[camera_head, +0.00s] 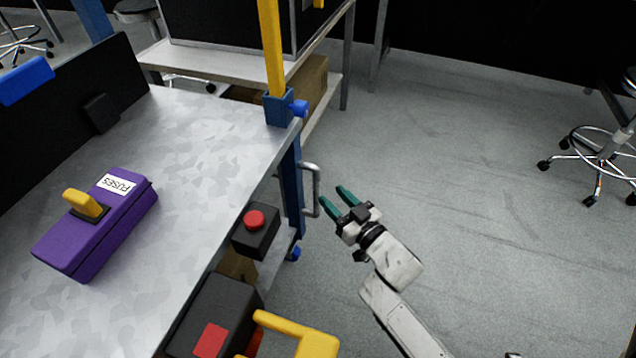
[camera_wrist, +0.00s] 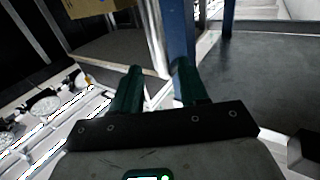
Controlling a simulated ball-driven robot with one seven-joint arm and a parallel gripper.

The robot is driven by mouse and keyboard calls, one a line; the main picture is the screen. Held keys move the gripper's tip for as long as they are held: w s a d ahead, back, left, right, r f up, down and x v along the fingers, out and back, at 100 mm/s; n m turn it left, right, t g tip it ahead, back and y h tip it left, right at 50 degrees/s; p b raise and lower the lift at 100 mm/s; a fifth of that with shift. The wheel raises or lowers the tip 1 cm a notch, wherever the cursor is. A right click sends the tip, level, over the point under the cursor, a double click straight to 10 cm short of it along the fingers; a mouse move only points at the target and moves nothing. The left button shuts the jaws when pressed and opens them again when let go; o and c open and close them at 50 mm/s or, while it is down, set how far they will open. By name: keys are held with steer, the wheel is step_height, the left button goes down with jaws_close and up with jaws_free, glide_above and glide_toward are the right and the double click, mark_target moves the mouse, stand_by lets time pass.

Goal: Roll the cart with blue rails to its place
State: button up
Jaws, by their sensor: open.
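A grey-topped cart (camera_head: 215,118) with blue corner posts (camera_head: 292,185) fills the left of the head view. A grey upright handle (camera_head: 316,190) is fixed to its right-hand post. My gripper (camera_head: 335,198) is open and empty just right of the handle, its two green fingers pointing toward it. In the wrist view, a pale bar (camera_wrist: 154,40), which looks like the handle, shows between and beyond the fingertips (camera_wrist: 157,68), beside a blue post (camera_wrist: 181,35). I cannot tell whether the fingers touch it. The cart's wheels are mostly hidden.
A purple case (camera_head: 110,222) labelled FUSES lies on the top. A box with a red button (camera_head: 255,220) and a yellow handle (camera_head: 300,338) stick out at the near side. A shelf bench (camera_head: 170,58) stands behind. A wheeled stool (camera_head: 602,150) is far right; floor between is clear.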

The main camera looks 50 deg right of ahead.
mark_target(319, 183)
steer(key=b+x, duration=0.1)
steer(key=x, duration=0.6)
steer(key=shift+w, duration=0.4)
jaws_close()
